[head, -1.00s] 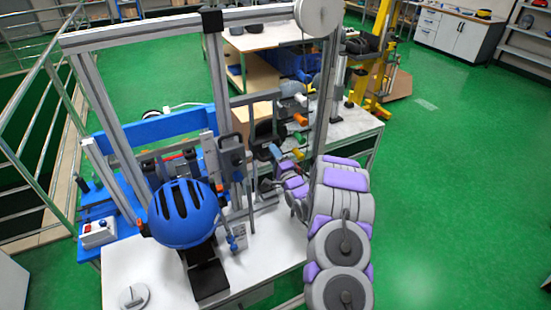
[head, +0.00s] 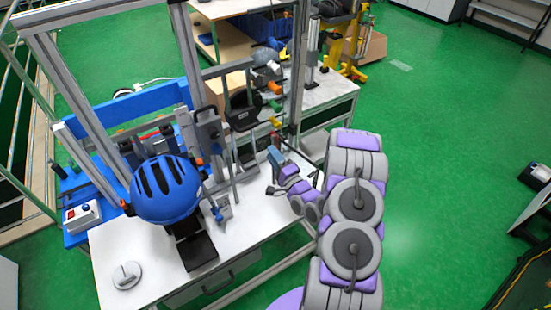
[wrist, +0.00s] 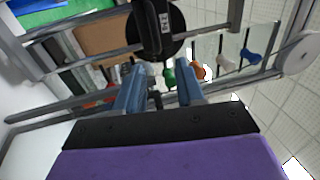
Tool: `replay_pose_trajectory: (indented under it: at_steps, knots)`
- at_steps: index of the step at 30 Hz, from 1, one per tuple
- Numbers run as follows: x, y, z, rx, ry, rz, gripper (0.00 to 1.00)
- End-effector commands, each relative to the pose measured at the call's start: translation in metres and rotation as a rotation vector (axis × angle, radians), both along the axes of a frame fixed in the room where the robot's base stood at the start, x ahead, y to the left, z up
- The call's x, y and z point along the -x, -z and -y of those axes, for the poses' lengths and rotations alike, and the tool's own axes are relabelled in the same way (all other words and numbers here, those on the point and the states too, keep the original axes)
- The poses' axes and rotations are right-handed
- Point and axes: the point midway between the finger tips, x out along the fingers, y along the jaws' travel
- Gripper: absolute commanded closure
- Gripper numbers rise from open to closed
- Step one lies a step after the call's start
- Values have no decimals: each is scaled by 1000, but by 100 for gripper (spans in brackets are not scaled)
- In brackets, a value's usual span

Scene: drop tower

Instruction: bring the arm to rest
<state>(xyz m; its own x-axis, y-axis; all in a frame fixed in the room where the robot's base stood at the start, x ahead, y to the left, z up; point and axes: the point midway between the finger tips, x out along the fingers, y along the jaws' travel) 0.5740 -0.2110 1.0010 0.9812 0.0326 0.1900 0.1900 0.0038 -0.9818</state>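My gripper (head: 275,168) is to the right of the drop tower's frame, over the white table, at the end of my grey and purple arm. In the wrist view its two blue-grey fingers (wrist: 160,76) stand apart with nothing visible between them, so it is open. A black round part (wrist: 156,28) of the rig shows beyond the fingertips. The blue helmet (head: 166,188) sits at the tower, left of my gripper and apart from it.
The metal tower frame (head: 185,60) rises left of my arm. The white table (head: 125,248) carries a small round grey disc (head: 127,275). A control box with buttons (head: 82,216) is at the left. Coloured handles (head: 275,88) are behind my gripper. Green floor (head: 440,150) at the right is open.

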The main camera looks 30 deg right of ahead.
Motion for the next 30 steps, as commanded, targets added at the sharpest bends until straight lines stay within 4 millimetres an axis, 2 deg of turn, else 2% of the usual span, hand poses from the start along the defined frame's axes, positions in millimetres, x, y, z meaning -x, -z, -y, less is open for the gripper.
replay_pose_trajectory:
  at_steps: [6, 22, 26, 30]
  knots:
    - [12, 3, 0, -2, 0, -3, 62]
    - [13, 3, 0, -1, -1, -3, 62]
    - [7, 2, -4, 45, -10, -36, 62]
    - [-8, 1, -12, 197, -34, -149, 62]
